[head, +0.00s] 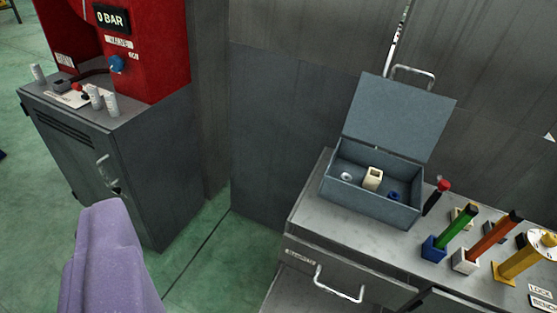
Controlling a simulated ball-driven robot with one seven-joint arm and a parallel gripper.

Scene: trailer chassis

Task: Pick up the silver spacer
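A small silver ring-shaped piece (346,176), which looks like the silver spacer, lies in the left part of an open blue-grey metal box (368,203). Beside it in the box are a cream square hollow piece (372,178) and a small blue ring (394,196). The box stands on a grey workbench (308,220), with its lid (398,116) raised at the back. The front wall hides part of the box floor. I cannot make out my gripper in this view.
Right of the box stand a red-topped tool (437,197), a green bar (456,230), an orange bar (494,234) and a yellow tool (517,262). At left, a dark cabinet (150,165) carries a red valve unit (150,50) and several grey cylinders. Green floor lies between.

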